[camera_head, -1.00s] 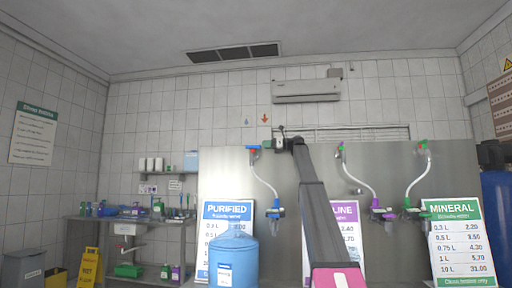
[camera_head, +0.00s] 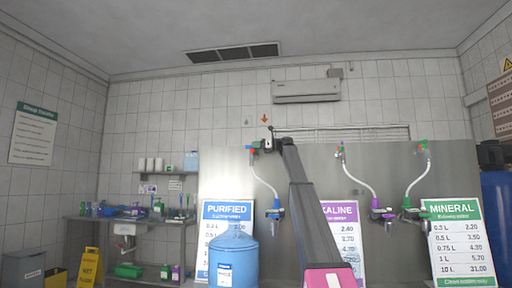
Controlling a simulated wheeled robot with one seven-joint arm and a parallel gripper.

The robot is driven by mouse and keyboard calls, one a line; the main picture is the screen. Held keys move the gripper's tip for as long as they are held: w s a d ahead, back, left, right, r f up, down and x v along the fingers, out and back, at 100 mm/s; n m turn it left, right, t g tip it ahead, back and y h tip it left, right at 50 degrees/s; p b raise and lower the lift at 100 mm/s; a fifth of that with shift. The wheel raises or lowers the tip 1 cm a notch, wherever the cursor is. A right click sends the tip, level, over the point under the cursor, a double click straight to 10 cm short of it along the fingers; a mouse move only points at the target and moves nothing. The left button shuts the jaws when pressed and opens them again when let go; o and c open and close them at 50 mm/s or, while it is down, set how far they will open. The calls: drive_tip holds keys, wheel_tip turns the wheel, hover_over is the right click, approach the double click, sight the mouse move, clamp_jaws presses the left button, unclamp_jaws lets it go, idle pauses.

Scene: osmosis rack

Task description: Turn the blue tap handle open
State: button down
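The small blue tap handle (camera_head: 251,147) is at the top of the left tap line on the steel panel, with a red part by it. A white hose (camera_head: 264,180) runs down from there to a blue dispensing tap (camera_head: 275,211). My gripper (camera_head: 264,145), dark and small at the end of my arm, is at the right side of the blue handle and overlaps it slightly in the picture. I cannot tell whether they touch. The fingers are too small to show whether they are open or shut.
The steel panel (camera_head: 285,182) also carries a purple tap (camera_head: 380,213) and a green tap (camera_head: 411,212) to the right. Price signs, including PURIFIED (camera_head: 227,212) and MINERAL (camera_head: 456,210), stand against the panel.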

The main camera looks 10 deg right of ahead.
drive_tip(key=shift+s+m+t, duration=0.15)
drive_tip(key=shift+m+t, duration=0.15)
drive_tip(key=shift+t, duration=0.1)
drive_tip(key=shift+s+a+m+t+h, duration=0.15)
drive_tip(key=shift+m+t+h, duration=0.45)
drive_tip(key=shift+t, duration=0.3)
drive_tip(key=shift+s+a+m+t+h, duration=0.15)
drive_tip(key=shift+m+t+h, duration=1.6)
drive_tip(key=shift+t+h, duration=0.15)
drive_tip(key=shift+s+a+m+t+h, duration=0.1)
drive_tip(key=shift+m+t+h, duration=1.65)
drive_tip(key=shift+t+h, duration=0.15)
drive_tip(key=shift+h, duration=0.3)
drive_tip(key=c, duration=1.1)
unclamp_jaws()
drive_tip(key=shift+c, duration=0.2)
drive_tip(key=v, duration=1)
drive_tip(key=shift+s+d+f, duration=0.15)
drive_tip(key=shift+s+d, duration=0.05)
drive_tip(key=shift+s, duration=0.15)
